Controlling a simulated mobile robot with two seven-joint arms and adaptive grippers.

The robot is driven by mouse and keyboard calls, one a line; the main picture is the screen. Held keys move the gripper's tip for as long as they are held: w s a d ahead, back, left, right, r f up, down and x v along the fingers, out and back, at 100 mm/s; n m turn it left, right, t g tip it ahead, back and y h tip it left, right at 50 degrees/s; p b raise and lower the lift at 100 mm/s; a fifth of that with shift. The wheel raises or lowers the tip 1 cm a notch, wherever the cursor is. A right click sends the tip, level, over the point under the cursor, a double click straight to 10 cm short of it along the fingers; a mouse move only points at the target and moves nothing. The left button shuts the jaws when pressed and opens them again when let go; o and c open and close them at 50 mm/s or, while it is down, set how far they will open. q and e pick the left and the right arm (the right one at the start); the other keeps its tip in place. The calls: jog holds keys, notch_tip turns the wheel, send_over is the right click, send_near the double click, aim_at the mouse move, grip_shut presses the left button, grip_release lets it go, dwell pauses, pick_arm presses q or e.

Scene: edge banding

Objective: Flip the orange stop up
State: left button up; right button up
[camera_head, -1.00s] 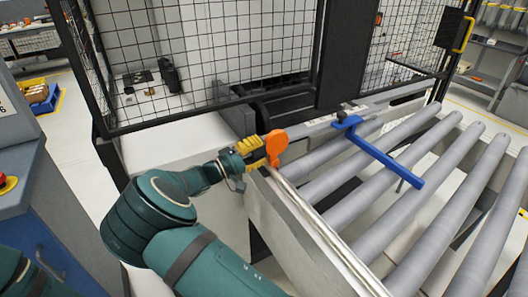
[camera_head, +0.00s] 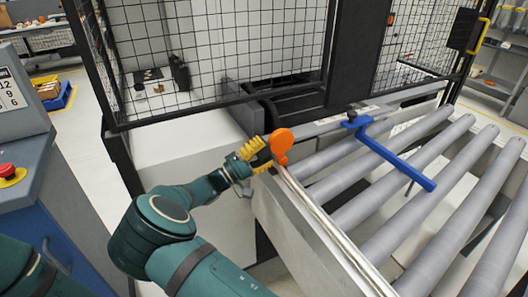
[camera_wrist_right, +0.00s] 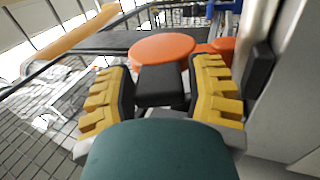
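My right gripper (camera_head: 259,158) has yellow ribbed fingers and is just left of the stop. In the wrist view its fingers (camera_wrist_right: 163,82) are spread apart, with nothing clearly gripped. Whether a finger touches the stop cannot be told. My left gripper is out of view.
A blue bar (camera_head: 392,154) with a dark knob lies across the grey rollers (camera_head: 405,195). A black mesh guard (camera_head: 225,50) stands behind. The metal rail (camera_head: 325,232) runs toward the front. A blue-grey cabinet with a red button (camera_head: 7,171) is at left.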

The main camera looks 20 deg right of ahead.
jog(key=shift+o, duration=0.7)
jog(key=v, duration=1.2)
